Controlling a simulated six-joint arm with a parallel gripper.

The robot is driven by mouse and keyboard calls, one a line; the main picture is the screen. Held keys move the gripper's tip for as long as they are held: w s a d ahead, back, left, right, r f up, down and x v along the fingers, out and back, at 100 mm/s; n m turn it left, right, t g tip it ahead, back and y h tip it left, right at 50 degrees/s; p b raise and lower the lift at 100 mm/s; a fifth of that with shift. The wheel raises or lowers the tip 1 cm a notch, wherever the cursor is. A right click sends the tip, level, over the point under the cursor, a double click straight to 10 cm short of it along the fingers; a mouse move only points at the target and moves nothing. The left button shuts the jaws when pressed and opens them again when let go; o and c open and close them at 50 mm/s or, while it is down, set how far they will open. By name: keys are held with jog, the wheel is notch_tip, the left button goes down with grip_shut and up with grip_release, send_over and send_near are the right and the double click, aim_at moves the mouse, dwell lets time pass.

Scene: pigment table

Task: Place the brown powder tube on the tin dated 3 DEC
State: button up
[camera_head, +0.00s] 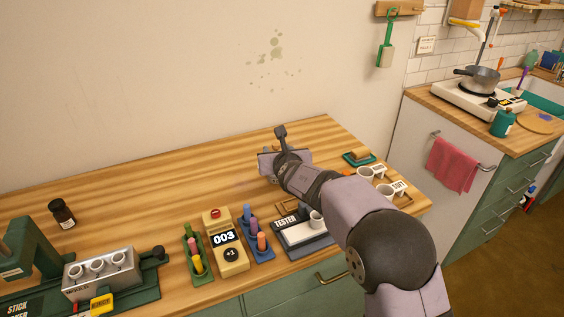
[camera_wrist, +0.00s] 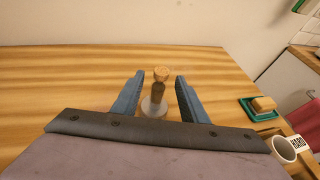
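A clear corked tube (camera_wrist: 157,92) with brown contents stands upright on the table in the wrist view, with a pale round base or foot at its bottom. My gripper (camera_wrist: 160,76) is open, its two blue fingers on either side of the tube with a visible gap at each side. In the head view my gripper (camera_head: 272,160) is low over the back middle of the table, and the tube cannot be made out there. I cannot make out a tin dated 3 DEC in either view.
A green tray with a sponge (camera_head: 358,156) and white cups (camera_head: 386,191) stand to the right. The back left is clear.

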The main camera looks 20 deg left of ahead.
jog(key=b+v, duration=0.1)
jog(key=v, duration=0.7)
jog(key=shift+s+b, duration=0.2)
jog(key=shift+b, duration=0.2)
jog(key=shift+d, duration=0.15)
jog(key=w+d+f+m+h, duration=0.1)
jog(key=d+f+m+h, duration=0.15)
jog(key=d+m, duration=0.6)
jog(key=d+f+m+h, duration=0.25)
jog(key=d+m, duration=0.25)
jog(key=d, duration=0.6)
jog(key=s+d+f+m+g+h, duration=0.25)
jog(key=s+d+m, duration=0.2)
jog(key=d, duration=0.25)
jog(key=s+d+f+m+g+h, duration=0.1)
jog(key=s+d+f+m+h, duration=0.15)
jog(key=d+m, duration=0.4)
jog(key=s+d+f+m+g+y, duration=0.1)
jog(key=s+f+m+g, duration=0.3)
jog(key=s+m, duration=0.4)
jog(key=s+d+f+m+g+y, duration=0.2)
jog(key=s+d+f+m+g, duration=0.2)
jog(key=s+m, duration=0.5)
jog(key=s+f, duration=0.2)
jog(key=s, duration=0.5)
jog(key=shift+f, duration=0.2)
